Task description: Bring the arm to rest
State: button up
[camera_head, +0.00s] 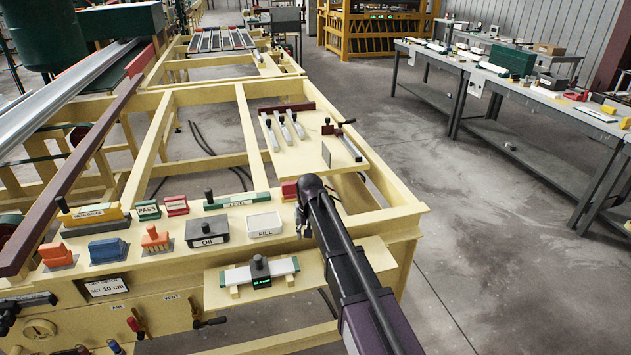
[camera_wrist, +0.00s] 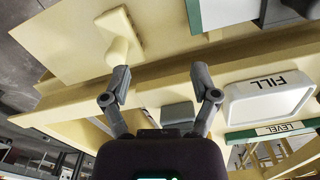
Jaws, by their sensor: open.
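My gripper (camera_head: 303,228) is above the front of the cream workbench frame (camera_head: 410,222), just right of the white FILL tray (camera_head: 264,224). My dark arm reaches to it from the lower right. In the wrist view my gripper (camera_wrist: 158,88) has its two grey fingers spread apart with nothing between them. Cream bench surface lies beyond the fingers. The FILL tray (camera_wrist: 268,98) is to their right there. The head view mostly hides the fingers behind the wrist.
A black OIL box (camera_head: 207,232), a LEVEL bar (camera_head: 237,201) and orange and blue blocks stand left of my gripper. A small shelf (camera_head: 220,294) below holds a white-and-green gauge (camera_head: 259,273). Open floor (camera_head: 480,220) lies right, before a grey table (camera_head: 545,97).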

jog(key=s+d, duration=2.1)
jog(key=d, duration=0.1)
jog(key=shift+s+m, duration=0.3)
